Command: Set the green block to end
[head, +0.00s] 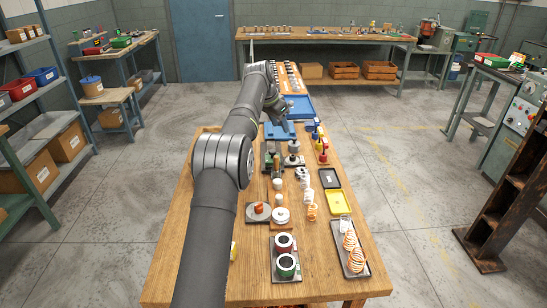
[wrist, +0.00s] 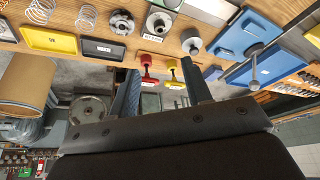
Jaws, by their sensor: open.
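My gripper (head: 281,116) is over the far half of the long wooden bench in the head view, partly hidden by my arm. In the wrist view its two fingers (wrist: 159,72) stand well apart with nothing between them. A red handled piece (wrist: 150,68) and a yellow one (wrist: 173,72), each with a white label, show beyond the fingertips, apart from them. I cannot make out a green block for certain in either view. A green-rimmed spool (head: 287,266) stands on a dark tray near the bench's front.
A yellow tray (head: 335,202) and a dark tray with coiled springs (head: 352,262) lie along the bench's right side. A blue tray (wrist: 254,62) shows at the wrist view's right. The bench's front right corner is bare.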

